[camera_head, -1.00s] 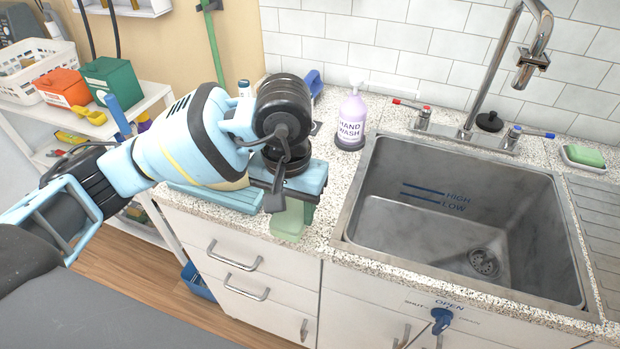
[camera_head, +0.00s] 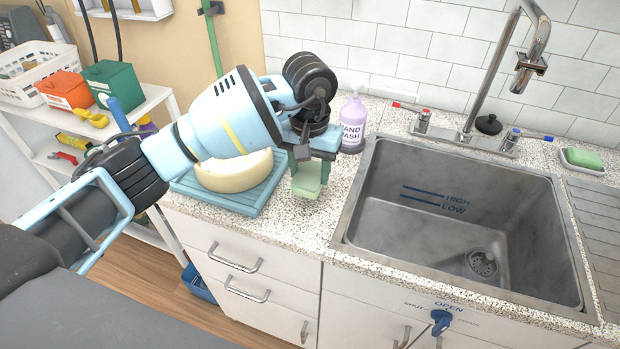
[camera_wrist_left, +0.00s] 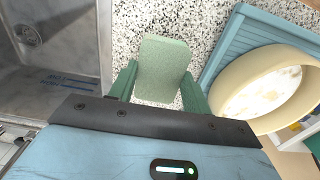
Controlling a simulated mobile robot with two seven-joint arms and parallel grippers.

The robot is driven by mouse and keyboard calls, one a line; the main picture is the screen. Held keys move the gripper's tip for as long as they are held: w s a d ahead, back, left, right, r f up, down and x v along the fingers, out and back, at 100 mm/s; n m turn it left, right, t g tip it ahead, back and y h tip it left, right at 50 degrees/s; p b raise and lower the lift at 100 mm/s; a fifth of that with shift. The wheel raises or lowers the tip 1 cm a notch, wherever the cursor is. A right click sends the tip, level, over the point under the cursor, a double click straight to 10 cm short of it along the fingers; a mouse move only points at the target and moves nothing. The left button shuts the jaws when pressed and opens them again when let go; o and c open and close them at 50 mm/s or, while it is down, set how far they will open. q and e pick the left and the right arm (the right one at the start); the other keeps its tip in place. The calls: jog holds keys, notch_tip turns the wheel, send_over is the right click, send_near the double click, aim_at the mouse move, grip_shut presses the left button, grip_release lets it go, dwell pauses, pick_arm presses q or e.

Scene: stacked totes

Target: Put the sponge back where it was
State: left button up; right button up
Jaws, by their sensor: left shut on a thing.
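A pale green sponge (camera_head: 308,180) is held in my left gripper (camera_head: 307,172), over the speckled counter between the blue drying mat and the sink. In the left wrist view the sponge (camera_wrist_left: 163,70) sits between the two green fingers (camera_wrist_left: 160,85), which are shut on it. My right gripper is not in view.
A cream bowl (camera_head: 234,172) stands on the blue mat (camera_head: 240,205) left of the gripper. A hand wash bottle (camera_head: 353,122) stands behind it. The sink (camera_head: 450,215) opens to the right. A green block (camera_head: 585,157) lies in a dish at the far right.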

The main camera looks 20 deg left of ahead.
aim_at(310, 172)
pick_arm(q)
jog(key=shift+w+f, duration=0.15)
jog(key=shift+f, duration=1.8)
jog(key=o, duration=0.9)
notch_tip(310, 172, up, 12)
jog(key=shift+r, duration=0.2)
